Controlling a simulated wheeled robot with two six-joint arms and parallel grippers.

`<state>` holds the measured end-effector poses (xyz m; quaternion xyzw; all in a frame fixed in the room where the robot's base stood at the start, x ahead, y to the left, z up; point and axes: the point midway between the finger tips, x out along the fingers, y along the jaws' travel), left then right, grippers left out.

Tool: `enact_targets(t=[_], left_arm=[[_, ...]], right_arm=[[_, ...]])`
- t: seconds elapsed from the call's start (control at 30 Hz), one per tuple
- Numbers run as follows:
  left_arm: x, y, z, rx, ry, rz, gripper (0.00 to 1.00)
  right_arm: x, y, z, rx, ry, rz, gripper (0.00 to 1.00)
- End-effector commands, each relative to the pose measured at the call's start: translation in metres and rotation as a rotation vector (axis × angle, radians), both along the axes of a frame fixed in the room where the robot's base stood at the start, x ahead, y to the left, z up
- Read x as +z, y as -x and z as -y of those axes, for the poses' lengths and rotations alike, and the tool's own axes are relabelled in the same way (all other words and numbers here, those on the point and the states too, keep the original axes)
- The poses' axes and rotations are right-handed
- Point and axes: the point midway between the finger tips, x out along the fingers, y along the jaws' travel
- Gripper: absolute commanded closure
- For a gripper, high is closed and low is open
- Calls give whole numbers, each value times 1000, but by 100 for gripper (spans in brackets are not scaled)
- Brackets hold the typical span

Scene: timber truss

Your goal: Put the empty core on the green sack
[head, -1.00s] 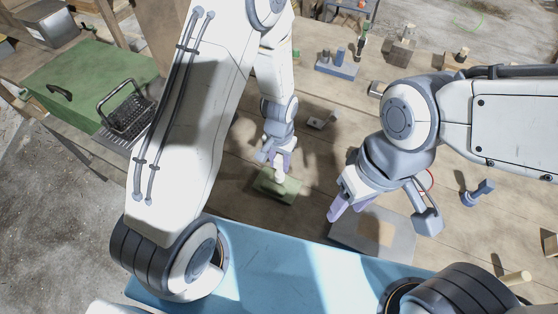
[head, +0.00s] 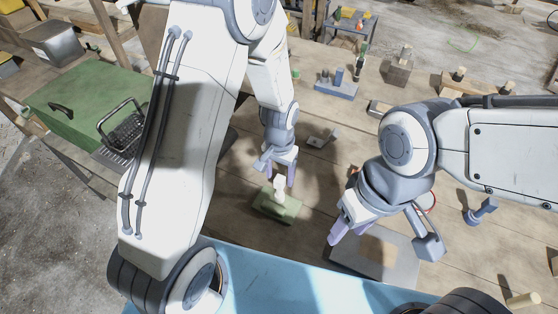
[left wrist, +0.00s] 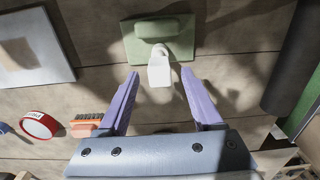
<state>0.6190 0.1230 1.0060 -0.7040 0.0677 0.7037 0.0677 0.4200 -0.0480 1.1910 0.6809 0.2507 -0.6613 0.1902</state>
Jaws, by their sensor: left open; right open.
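A green slab-like thing, which I take for the green sack (head: 268,207), lies on the wooden table below my left gripper (head: 278,172). A small white piece, which I take for the empty core (head: 280,188), stands on or against it. In the left wrist view the white core (left wrist: 158,70) overlaps the near edge of the green sack (left wrist: 134,46). My left gripper is open, with its fingertips just short of the core and apart from it. My right gripper (head: 350,231) is open and empty near a grey plate.
The grey plate (head: 385,262) lies on the table to the right. A red-rimmed roll (left wrist: 39,125) and a brush (left wrist: 86,125) lie at left in the wrist view. A blue holder (head: 336,88) stands farther back. A green chest (head: 75,100) is at far left.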

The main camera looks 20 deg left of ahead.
Motion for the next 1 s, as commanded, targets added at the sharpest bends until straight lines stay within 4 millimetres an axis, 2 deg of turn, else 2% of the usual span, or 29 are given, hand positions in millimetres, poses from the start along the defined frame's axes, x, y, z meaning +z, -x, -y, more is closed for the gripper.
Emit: enact_targets(t=[0.1,0.3,0.57,0.67,0.8,0.9,1.0], left_arm=[[24,-1,0,0,1,7,33],[60,0,0,0,1,5,33],[88,5,6,-16,3,4,33],[107,28,26,-75,12,12,33],[140,87,61,-211,37,24,33],[156,133,74,-305,58,24,33],[164,169,78,-379,74,23,33]], right_arm=[[-8,0,0,-1,0,0,50],[-14,0,0,-1,0,0,50],[-17,0,0,-1,0,0,50],[-17,0,0,-1,0,0,50],[-17,0,0,-1,0,0,50],[-17,0,0,-1,0,0,50],[-17,0,0,-1,0,0,50]])
